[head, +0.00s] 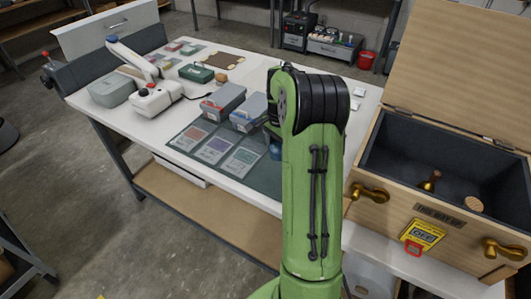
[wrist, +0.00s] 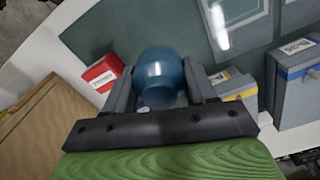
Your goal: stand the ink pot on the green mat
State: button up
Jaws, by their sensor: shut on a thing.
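The ink pot is a round, glossy blue pot (wrist: 160,72) between the two grey fingers of my gripper (wrist: 160,88) in the wrist view. My gripper is shut on it. In the head view a bit of the blue pot (head: 276,151) shows at the left of my green arm, which hides most of my gripper. The dark green mat (wrist: 112,32) lies on the white table beyond the pot in the wrist view. It also shows in the head view (head: 262,176), with several printed cards on it. I cannot tell how high the pot is above the surface.
Grey boxes (head: 223,101) stand by the mat's far side. A red-labelled box (wrist: 102,73) and a yellow-striped box (wrist: 237,85) show beside my fingers. An open wooden chest (head: 400,205) stands at the right. A white lamp-like device (head: 155,97) is at the left.

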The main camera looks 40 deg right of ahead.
aim_at(277, 171)
notch_tip(277, 171, down, 7)
jog(key=shift+w+f+b, duration=0.1)
jog(key=shift+f+b, duration=0.1)
jog(key=shift+b, duration=0.35)
jog(key=shift+f, duration=0.25)
jog(key=o, duration=1.1)
jog(key=shift+r, duration=0.1)
jog(key=shift+o, duration=0.2)
